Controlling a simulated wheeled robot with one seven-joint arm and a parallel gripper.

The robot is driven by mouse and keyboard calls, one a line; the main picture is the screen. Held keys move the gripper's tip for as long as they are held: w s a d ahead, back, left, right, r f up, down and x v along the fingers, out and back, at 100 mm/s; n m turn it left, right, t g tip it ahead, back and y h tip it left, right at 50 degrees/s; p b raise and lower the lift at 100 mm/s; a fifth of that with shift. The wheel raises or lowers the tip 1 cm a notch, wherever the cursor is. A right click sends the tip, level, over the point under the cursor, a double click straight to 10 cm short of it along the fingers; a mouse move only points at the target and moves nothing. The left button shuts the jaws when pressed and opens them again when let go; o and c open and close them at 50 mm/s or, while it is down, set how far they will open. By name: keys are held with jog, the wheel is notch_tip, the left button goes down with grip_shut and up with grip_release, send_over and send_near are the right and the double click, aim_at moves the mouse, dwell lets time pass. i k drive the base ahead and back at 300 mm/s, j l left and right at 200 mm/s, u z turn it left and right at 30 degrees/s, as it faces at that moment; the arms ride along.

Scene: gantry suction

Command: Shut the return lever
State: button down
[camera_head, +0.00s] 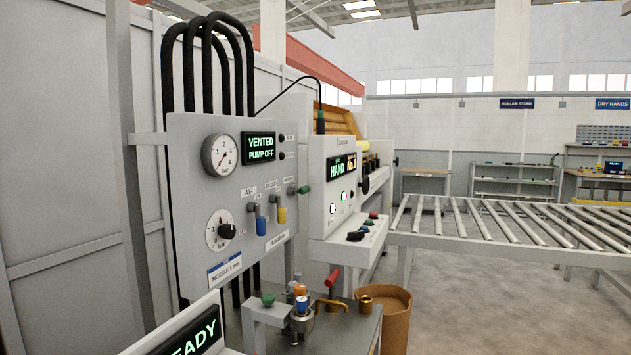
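A grey panel (196,150) stands at left centre. It carries several small levers in a row below a display. A blue-handled lever (260,225) and a yellow-handled lever (281,214) both hang straight down. A green-handled lever (303,190) at the panel's right edge points out sideways to the right. Small labels sit above them, and the one above the blue lever seems to read AIR. My gripper is not in view.
The panel has a gauge (221,154), a dial (221,230) and a display (259,148) reading VENTED, PUMP OFF. A control box (331,186) stands right of it. A bench (340,330) with fittings lies below. A roller conveyor (470,220) extends right, and a brown bin (396,320) stands on the floor.

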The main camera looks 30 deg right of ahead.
aim_at(305, 189)
jog(key=i+l, duration=0.25)
jog(key=l, duration=0.15)
jog(key=i+l, duration=0.25)
jog(key=l, duration=0.15)
jog(key=i+l+u, duration=0.1)
jog(key=i+l, duration=0.15)
jog(key=l, duration=0.2)
jog(key=i+l, duration=0.2)
jog(key=l, duration=0.2)
jog(key=i+l, duration=0.25)
jog(key=l, duration=0.2)
jog(key=i+l, duration=0.25)
jog(key=l, duration=0.15)
jog(key=i+l+u, duration=0.1)
jog(key=l, duration=0.35)
jog(key=i+l, duration=0.35)
jog(key=l, duration=0.1)
